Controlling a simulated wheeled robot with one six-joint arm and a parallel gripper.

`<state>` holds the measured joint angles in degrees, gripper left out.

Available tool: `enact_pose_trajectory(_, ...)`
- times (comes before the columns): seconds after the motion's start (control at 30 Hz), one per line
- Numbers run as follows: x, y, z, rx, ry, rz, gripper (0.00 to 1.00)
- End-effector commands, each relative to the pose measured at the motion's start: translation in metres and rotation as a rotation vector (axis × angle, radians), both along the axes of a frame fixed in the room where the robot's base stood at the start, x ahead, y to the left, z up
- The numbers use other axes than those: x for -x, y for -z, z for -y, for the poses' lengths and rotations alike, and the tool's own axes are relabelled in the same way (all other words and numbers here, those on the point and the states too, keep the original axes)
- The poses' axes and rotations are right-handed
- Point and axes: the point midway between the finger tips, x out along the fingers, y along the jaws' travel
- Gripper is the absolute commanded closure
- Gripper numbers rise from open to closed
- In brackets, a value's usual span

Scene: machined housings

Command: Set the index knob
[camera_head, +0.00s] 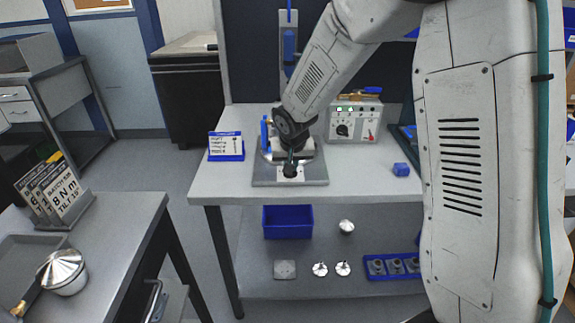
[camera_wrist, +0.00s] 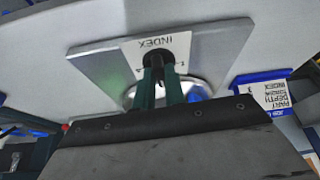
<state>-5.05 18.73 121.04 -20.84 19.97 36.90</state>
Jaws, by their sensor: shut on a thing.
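The index knob (camera_wrist: 153,59) is a small dark knob on a white label plate (camera_wrist: 136,46) marked INDEX, seen upside down in the wrist view. It sits near the front edge of a grey fixture plate (camera_head: 318,173) on the bench. My gripper (camera_wrist: 157,74) is shut on the knob, with its two green fingers on either side. In the head view, my gripper (camera_head: 290,164) reaches down over the knob and hides part of it. A shiny round metal part (camera_wrist: 196,93) shows behind the fingers. The knob's pointer and exact setting cannot be read.
A blue card stand (camera_head: 226,147) stands left of the fixture plate. A grey control box (camera_head: 354,124) with a dial stands behind right. A small blue block (camera_head: 401,169) lies at right. A blue bin (camera_head: 288,222) and several parts lie on the shelf below.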

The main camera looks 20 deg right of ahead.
Motion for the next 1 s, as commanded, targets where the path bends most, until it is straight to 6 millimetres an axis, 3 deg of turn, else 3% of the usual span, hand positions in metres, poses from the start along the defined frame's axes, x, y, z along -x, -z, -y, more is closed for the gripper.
enact_pose_trajectory(1.0,-0.006,-0.002,0.014,0.004,-0.869,0.007,1.0)
